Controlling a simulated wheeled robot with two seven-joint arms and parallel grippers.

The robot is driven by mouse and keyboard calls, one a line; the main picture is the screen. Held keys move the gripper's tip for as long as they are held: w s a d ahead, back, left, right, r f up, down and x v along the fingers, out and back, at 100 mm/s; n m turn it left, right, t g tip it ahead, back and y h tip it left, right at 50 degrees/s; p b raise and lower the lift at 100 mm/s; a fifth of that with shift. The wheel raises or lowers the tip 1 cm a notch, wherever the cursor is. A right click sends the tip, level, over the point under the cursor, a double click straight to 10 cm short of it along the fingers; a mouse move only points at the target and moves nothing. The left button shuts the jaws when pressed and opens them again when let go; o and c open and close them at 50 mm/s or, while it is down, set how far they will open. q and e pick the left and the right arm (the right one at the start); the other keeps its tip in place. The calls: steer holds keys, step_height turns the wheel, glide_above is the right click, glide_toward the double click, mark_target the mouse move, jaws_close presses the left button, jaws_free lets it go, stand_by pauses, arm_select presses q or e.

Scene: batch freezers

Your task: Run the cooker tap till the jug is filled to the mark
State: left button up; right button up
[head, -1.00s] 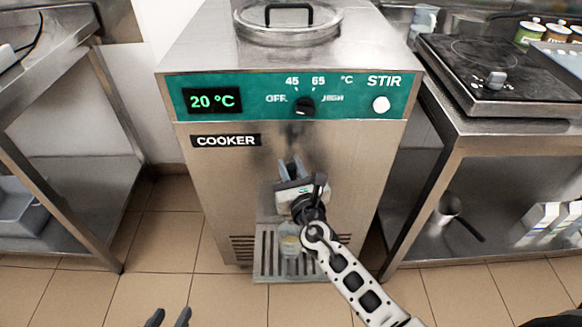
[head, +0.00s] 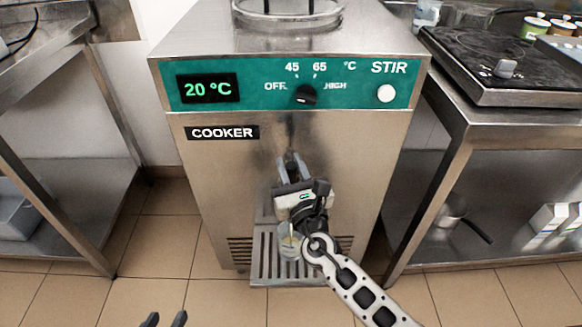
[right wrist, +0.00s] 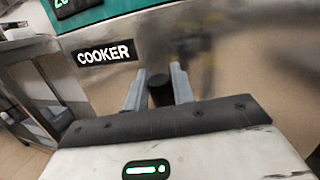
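The steel cooker (head: 230,185) stands ahead with its display at 20 °C. A dark tap handle shows in the right wrist view (right wrist: 158,92). My right gripper (head: 291,163) is at the cooker's front, its fingers on either side of the handle with no clear gap; it looks shut on it. A clear jug (head: 287,243) stands on the drip tray (head: 262,270), below my right gripper and partly hidden by it. Its mark and fill level cannot be made out, and the spout is hidden.
A steel table (head: 470,125) with a hob (head: 510,75) stands to the right, with a pan (head: 455,220) and cartons on its lower shelf. Another steel rack (head: 95,150) stands to the left. The tiled floor in front is clear.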

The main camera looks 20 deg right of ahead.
steer(key=shift+o, duration=1.4)
steer(key=s+f+b, duration=0.1)
steer(key=s+f, duration=0.1)
steer(key=s, duration=1.3)
steer(key=shift+s+a+f+b, duration=0.15)
steer(key=shift+s+b, duration=0.2)
steer(key=shift+s, duration=0.05)
stand_by(4.7)
